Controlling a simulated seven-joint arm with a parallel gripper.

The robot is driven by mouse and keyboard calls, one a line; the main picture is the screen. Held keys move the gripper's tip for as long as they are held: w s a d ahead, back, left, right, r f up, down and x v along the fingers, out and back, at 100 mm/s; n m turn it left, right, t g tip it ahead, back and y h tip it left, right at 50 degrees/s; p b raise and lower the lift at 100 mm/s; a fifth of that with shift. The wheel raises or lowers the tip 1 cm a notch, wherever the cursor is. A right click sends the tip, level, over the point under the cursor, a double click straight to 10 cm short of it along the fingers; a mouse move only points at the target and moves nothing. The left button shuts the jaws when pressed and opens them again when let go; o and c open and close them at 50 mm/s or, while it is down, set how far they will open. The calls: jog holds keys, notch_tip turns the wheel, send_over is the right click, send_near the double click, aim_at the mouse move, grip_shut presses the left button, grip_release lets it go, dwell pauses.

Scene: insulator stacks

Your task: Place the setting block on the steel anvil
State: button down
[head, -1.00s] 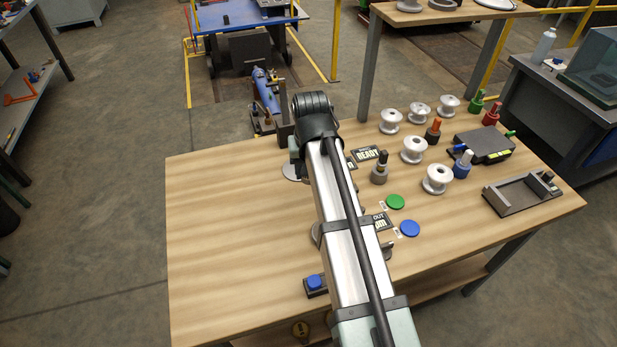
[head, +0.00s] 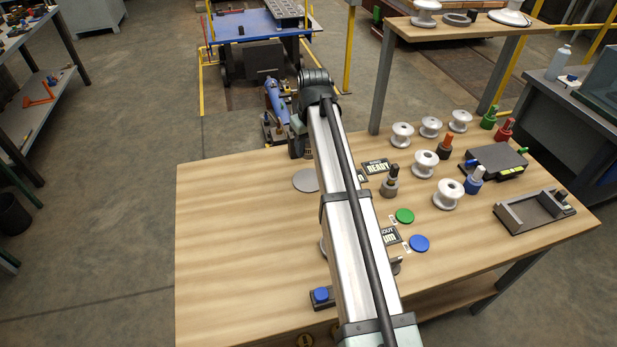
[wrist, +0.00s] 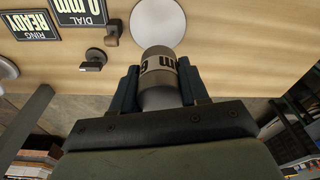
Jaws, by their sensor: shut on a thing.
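My gripper (wrist: 158,90) is shut on the setting block (wrist: 160,70), a grey cylinder with a pale printed band, seen between the two fingers in the wrist view. The steel anvil appears as a pale round disc (wrist: 158,22) just beyond the block in the wrist view; the block's end overlaps its edge in the picture. I cannot tell the gap between them. In the head view the anvil (head: 306,180) is a flat grey disc on the table, left of my arm, with its top bare where it shows.
A READY sign (head: 377,167) and a dark-knobbed grey piece (head: 391,182) stand right of the arm. Green (head: 404,216) and blue (head: 419,243) discs, several white spools (head: 424,163), a black box (head: 494,161) and a tray (head: 534,211) lie farther right. The table's left (head: 230,240) is clear.

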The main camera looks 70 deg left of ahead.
aim_at(308, 178)
jog(key=shift+f, duration=4.9)
jog(key=shift+f, duration=0.1)
jog(key=c, duration=0.6)
grip_release()
jog(key=shift+o, duration=0.2)
jog(key=r, duration=0.4)
jog(key=d+r, duration=0.1)
jog(key=r, duration=0.7)
jog(key=shift+w+d+r, duration=0.1)
jog(key=shift+w+d, duration=0.1)
jog(key=shift+d, duration=0.05)
